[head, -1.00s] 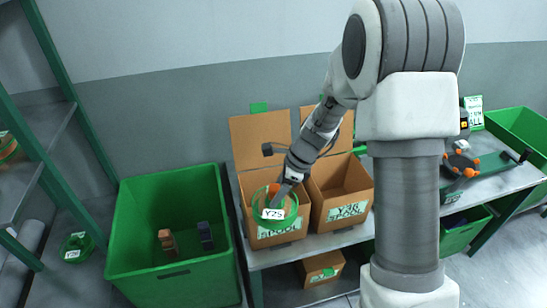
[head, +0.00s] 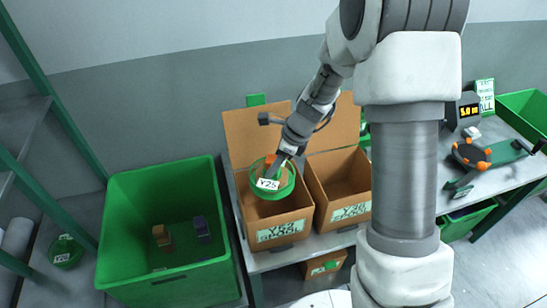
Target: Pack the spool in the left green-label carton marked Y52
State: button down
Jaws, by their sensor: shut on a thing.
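My gripper (head: 276,166) is shut on a green spool (head: 288,189) with an orange part and a white tag that seems to read Y25. The spool is over the mouth of the left carton (head: 245,200); how far above or inside it hangs is hard to tell. This carton is open brown cardboard with a green-edged label (head: 282,230) on its front, whose code is too small to read surely. The right carton (head: 347,190) stands beside it, open, and its label seems to read Y36 SPOOL. Its visible inside looks empty.
A large green bin (head: 125,215) with a few small blocks stands left of the bench. A smaller box (head: 325,263) sits under the bench. An orange-knobbed device (head: 471,154) and a display (head: 468,108) are at the right. Another green spool (head: 65,252) lies far left.

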jog(key=shift+f, duration=0.15)
jog(key=shift+f+b, duration=9.35)
jog(key=shift+f, duration=1.25)
jog(key=shift+c, duration=1)
grip_release()
